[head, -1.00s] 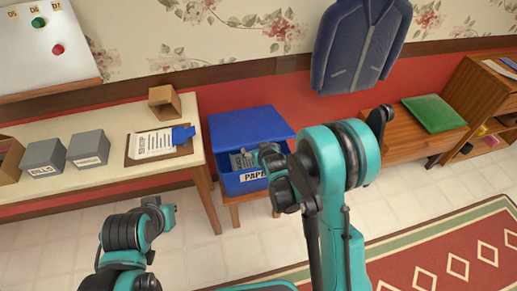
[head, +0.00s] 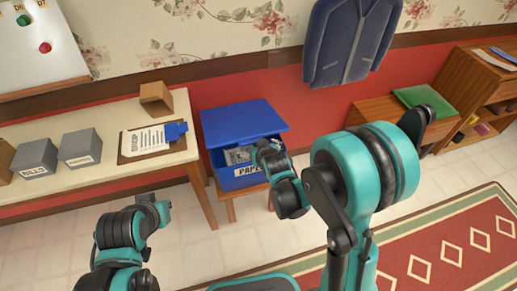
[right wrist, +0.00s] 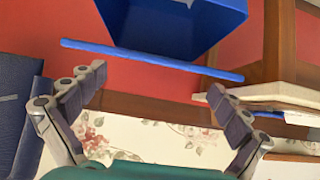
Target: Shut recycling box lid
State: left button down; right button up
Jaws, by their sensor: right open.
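The blue recycling box (head: 226,180), with a PAPER label, stands on a small wooden stand. Its blue lid (head: 235,120) is partly open and slopes over the box, and printed paper shows in the gap at the front. My right gripper (head: 258,150) is in front of this gap, small and partly hidden by its own wrist. In the right wrist view, which looks upside down, my right gripper (right wrist: 158,84) is open and empty. The lid (right wrist: 150,60) appears edge-on beyond the fingertips, with the box (right wrist: 175,25) above it in the picture.
A table (head: 105,108) on the left holds a clipboard (head: 148,140), grey boxes (head: 80,147) and a cardboard box (head: 156,98). A jacket (head: 350,40) hangs on the wall. A bench with a green cushion (head: 425,98) stands right. A patterned rug (head: 455,240) covers the floor.

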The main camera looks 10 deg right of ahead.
jog(key=v, duration=0.5)
jog(key=shift+s, duration=0.1)
dwell(0.4)
jog(key=s+d+r+g, duration=0.1)
jog(key=s+d+r, duration=0.2)
jog(key=s, duration=0.6)
jog(key=s+d+r+m+g+h, duration=0.1)
jog(key=s+d+r, duration=0.3)
jog(key=s, duration=0.6)
jog(key=shift+s+r+g, duration=0.2)
jog(key=shift+r+g, duration=0.1)
jog(key=shift+g, duration=0.4)
